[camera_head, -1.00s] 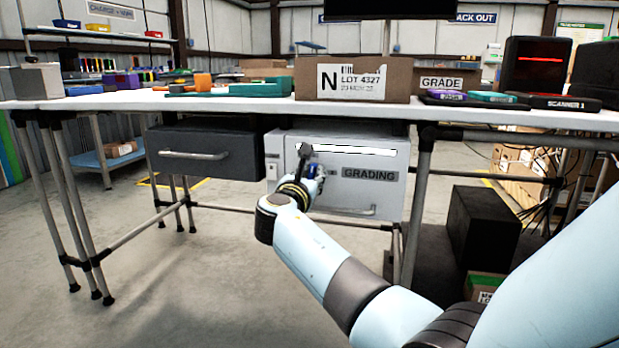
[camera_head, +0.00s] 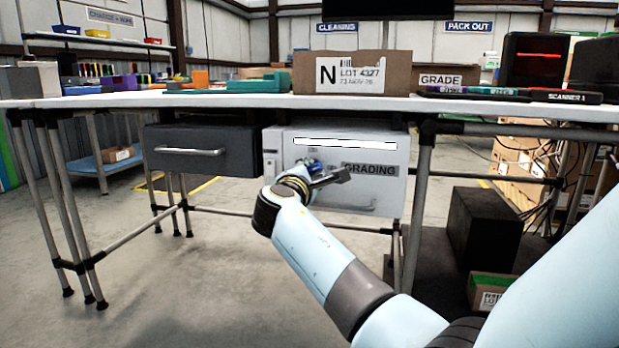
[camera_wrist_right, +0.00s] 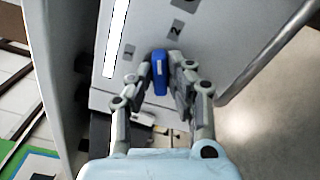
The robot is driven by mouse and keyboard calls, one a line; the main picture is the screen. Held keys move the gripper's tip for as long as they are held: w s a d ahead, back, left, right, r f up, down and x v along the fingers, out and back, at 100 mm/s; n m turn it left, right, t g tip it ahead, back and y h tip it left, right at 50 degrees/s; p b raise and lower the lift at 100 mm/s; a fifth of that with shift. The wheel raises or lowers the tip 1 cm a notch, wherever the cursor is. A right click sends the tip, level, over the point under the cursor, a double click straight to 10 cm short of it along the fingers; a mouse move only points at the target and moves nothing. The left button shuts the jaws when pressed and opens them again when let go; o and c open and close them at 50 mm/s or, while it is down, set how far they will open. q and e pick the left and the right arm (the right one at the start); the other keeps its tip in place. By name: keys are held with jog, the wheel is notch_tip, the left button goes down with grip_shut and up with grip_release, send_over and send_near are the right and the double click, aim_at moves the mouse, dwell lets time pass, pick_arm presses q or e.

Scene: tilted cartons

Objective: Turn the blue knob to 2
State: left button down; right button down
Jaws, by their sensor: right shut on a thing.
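The blue knob (camera_wrist_right: 159,73) is on the front of the light grey grading unit (camera_head: 278,177) under the table. In the right wrist view, the label 1 (camera_wrist_right: 129,51) is at the knob's upper left and the label 2 (camera_wrist_right: 175,29) at its upper right. The knob's upper end points between them, closer to the direction of 2. My right gripper (camera_wrist_right: 162,76) is shut on the knob, a finger on each side. In the head view, my right gripper (camera_head: 314,171) is at the unit's front and hides most of the knob. My left gripper is out of view.
A dark grey drawer (camera_head: 205,153) is left of the unit, and the unit has a handle (camera_head: 350,205) low on its front. A cardboard box (camera_head: 393,72) stands on the table (camera_head: 230,98). A black box (camera_head: 482,228) is on the floor at right.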

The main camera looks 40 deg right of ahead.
jog(key=m, duration=0.1)
jog(key=m+b, duration=0.1)
jog(key=shift+f+m, duration=0.25)
jog(key=shift+m, duration=0.05)
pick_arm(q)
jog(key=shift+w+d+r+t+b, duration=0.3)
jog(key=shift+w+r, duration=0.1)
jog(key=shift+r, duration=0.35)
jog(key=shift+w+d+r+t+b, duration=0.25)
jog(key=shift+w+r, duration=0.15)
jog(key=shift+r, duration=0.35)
pick_arm(e)
jog(key=shift+m, duration=1.2)
jog(key=shift+r, duration=0.1)
jog(key=c, duration=1.3)
grip_release()
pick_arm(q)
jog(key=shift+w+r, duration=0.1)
pick_arm(e)
jog(key=v, duration=0.7)
jog(key=shift+s+a, duration=0.15)
jog(key=shift+s, duration=0.05)
